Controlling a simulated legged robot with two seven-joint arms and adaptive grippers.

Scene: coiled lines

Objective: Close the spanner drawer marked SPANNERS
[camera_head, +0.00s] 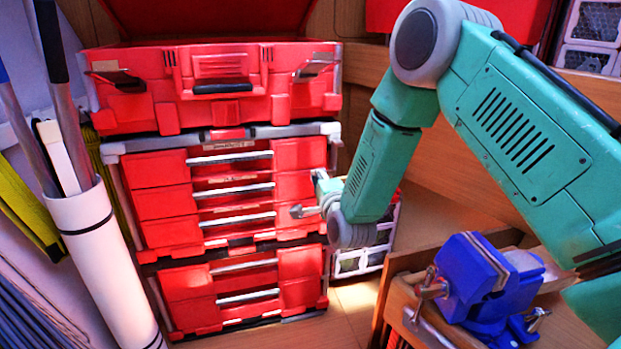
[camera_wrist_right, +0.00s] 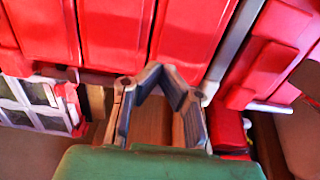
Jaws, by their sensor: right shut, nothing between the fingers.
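A red tool chest with stacked drawers (camera_head: 165,203) stands at the left centre, and its drawer fronts also show in the wrist view (camera_wrist_right: 112,35). The drawers have silver handle strips. A small pale label (camera_head: 222,146) sits near the top drawer of the middle stack, but its lettering is too small to read. I cannot tell which drawer is marked SPANNERS or how far it stands out. My right gripper (camera_head: 302,197) is shut and empty at the right edge of the drawer fronts; it also shows in the wrist view (camera_wrist_right: 155,78). Contact is unclear. My left gripper is out of view.
An open red case (camera_head: 150,112) tops the chest. A white tube (camera_head: 105,255) holding poles stands at the left. A blue vise (camera_head: 485,280) sits on a wooden bench at the lower right. A clear-windowed box (camera_head: 360,262) stands right of the chest. Bare floor shows between.

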